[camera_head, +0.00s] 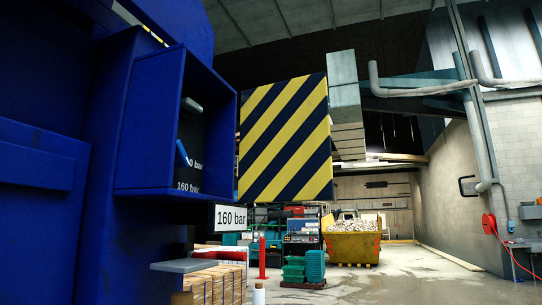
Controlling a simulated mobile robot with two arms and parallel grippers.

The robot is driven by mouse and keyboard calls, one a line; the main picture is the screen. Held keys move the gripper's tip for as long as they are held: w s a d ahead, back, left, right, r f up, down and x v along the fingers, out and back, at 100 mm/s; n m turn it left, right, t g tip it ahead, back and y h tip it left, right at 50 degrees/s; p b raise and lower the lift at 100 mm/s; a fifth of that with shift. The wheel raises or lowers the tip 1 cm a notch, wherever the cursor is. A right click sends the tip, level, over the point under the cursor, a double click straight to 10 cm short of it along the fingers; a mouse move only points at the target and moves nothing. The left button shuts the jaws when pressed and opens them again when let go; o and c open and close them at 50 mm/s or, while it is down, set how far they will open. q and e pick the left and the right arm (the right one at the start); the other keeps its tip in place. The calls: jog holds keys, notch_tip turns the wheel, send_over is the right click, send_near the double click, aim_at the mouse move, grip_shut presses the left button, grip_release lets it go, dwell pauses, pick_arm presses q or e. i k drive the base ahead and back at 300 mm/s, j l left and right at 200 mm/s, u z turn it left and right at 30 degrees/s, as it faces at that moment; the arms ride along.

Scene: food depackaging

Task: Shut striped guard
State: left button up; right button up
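The striped guard (284,140) is a flat panel with yellow and dark diagonal stripes. It stands swung out to the right of a blue box-shaped housing (152,150), with its left edge close to the housing's right edge. The housing's front is uncovered and its inside shows. Inside are a dark panel marked "160 bar", a light blue lever (183,154) and a small grey part (192,105). The hinge is too dark to make out. Neither of my grippers shows in this view.
A large blue machine (45,220) fills the left side. A "160 bar" sign (230,217) hangs below the guard. Low down are a grey plate (184,266) and stacked cartons (220,276). Farther back stand a red post (262,258), crates (314,267) and a yellow skip (352,246). Floor at right is clear.

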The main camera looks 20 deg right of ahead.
aim_at(286, 147)
jog(key=l+u, duration=0.15)
jog(key=u, duration=0.3)
jog(key=i+l+u, duration=0.1)
jog(key=u, duration=0.35)
jog(key=l+u, duration=0.2)
jog(key=u, duration=0.2)
jog(key=l+u, duration=0.15)
jog(key=l, duration=0.3)
jog(key=k+l+u, duration=0.15)
jog(key=l, duration=0.3)
jog(key=l+u, duration=0.2)
jog(key=l, duration=0.25)
jog(key=k+l+u, duration=0.15)
jog(key=l, duration=0.25)
jog(key=k+l+u, duration=0.15)
jog(key=l, duration=0.25)
jog(key=k+l+u, duration=0.15)
jog(key=l, duration=0.25)
jog(key=k+l, duration=0.1)
jog(key=l, duration=0.2)
jog(key=k+l, duration=0.25)
jog(key=l, duration=0.3)
